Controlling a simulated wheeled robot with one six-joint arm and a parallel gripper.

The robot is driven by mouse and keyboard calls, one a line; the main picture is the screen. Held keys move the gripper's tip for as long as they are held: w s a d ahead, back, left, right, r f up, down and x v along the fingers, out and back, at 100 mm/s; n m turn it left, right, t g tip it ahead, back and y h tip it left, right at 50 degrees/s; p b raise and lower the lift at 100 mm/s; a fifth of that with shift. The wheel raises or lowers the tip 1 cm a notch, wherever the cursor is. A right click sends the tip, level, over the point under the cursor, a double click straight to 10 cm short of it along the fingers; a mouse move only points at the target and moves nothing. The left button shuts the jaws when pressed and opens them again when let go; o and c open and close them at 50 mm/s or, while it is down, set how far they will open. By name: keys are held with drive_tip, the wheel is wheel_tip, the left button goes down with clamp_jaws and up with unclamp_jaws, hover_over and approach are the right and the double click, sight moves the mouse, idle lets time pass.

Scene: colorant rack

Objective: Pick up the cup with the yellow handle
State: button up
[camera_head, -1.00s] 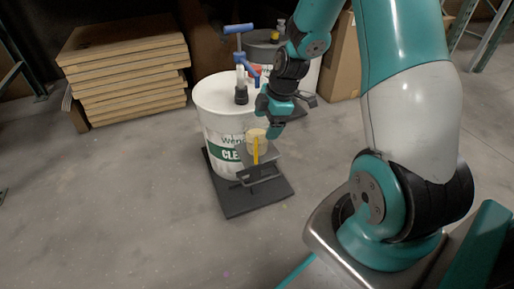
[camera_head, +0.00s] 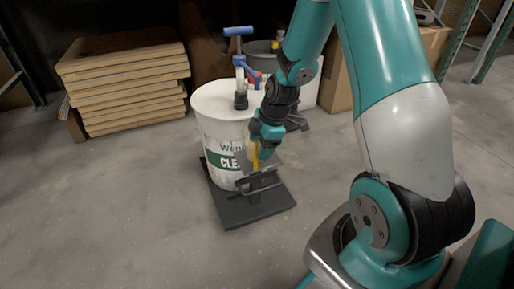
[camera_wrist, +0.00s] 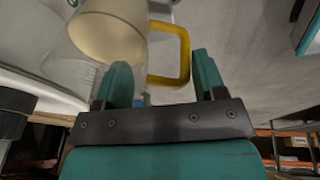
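The cup (camera_wrist: 105,38) is clear with a cream-coloured bottom or content, and shows at the upper left of the wrist view. Its yellow handle (camera_wrist: 184,58) is a squared loop on the cup's right side there. In the head view the yellow handle (camera_head: 256,157) shows in front of the white bucket, above a small stand, and my gripper hides most of the cup. My gripper (camera_wrist: 162,75) is open. Its two fingers are apart, with the handle seen ahead between them and the left finger overlapping the cup's edge. I cannot tell whether they touch.
A white bucket (camera_head: 213,125) with a blue-handled pump (camera_head: 239,65) stands on a dark base plate (camera_head: 238,211) right behind the cup. A metal stand (camera_head: 258,187) is below the cup. Stacked boards (camera_head: 125,75) are at the back left. The floor in front is clear.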

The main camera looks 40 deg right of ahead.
drive_tip(key=c, duration=0.7)
drive_tip(key=shift+c, duration=0.2)
drive_tip(key=shift+r, duration=0.2)
